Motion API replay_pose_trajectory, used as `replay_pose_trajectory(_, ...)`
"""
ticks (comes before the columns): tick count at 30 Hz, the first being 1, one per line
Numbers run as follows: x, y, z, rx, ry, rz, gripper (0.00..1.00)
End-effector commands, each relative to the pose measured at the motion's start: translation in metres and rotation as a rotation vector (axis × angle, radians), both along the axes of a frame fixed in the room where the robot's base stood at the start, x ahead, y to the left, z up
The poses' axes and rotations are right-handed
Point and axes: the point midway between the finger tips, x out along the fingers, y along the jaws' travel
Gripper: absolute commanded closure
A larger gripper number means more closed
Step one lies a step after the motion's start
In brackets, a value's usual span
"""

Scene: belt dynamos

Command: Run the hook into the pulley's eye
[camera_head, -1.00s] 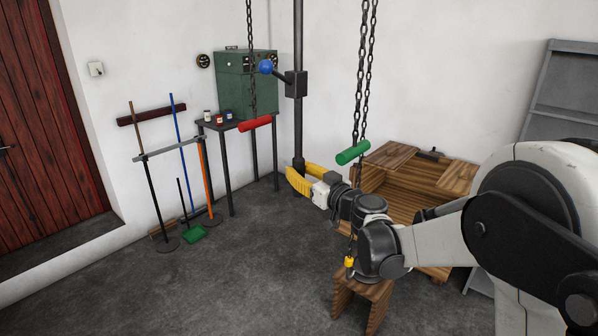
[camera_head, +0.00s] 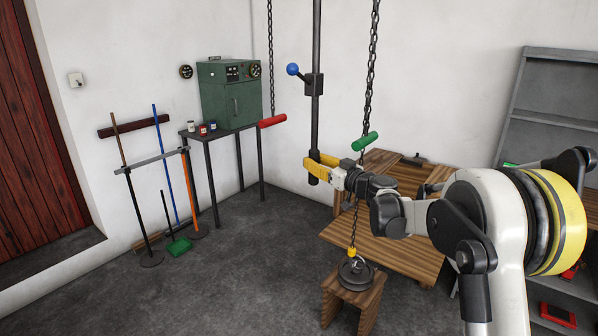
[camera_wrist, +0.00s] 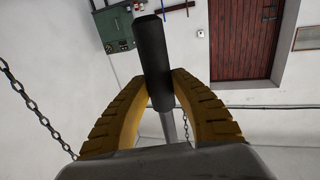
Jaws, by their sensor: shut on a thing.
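The yellow hook block (camera_head: 352,252) hangs on a chain (camera_head: 370,75). Below it, a dark round pulley (camera_head: 355,273) lies on a small wooden stool (camera_head: 351,297). The hook block is just above the pulley; at this size I cannot tell whether the hook is in the eye. My gripper (camera_head: 318,168) is well above and left of them, shut on the dark grip at the bottom of a hanging pole (camera_head: 316,40). In the wrist view, the dark grip (camera_wrist: 152,50) stands between my yellow fingers (camera_wrist: 165,100).
The pole carries a box with a blue-ball lever (camera_head: 292,69). A red handle (camera_head: 272,121) and a green handle (camera_head: 365,141) hang on chains. A wooden bench (camera_head: 390,240) is behind the stool. A table with a green cabinet (camera_head: 229,94) stands left. Floor at centre left is clear.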

Motion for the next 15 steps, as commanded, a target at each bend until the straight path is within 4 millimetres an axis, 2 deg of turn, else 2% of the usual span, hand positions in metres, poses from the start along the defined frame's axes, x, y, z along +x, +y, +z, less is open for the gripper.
replay_pose_trajectory(1, 0.009, -0.008, 0.000, 0.000, 0.000, -0.002, 1.00)
replay_pose_trajectory(6, 0.031, -0.024, 0.000, -0.001, -0.001, -0.001, 1.00)
replay_pose_trajectory(15, 0.043, -0.033, -0.001, -0.001, 0.000, 0.002, 1.00)
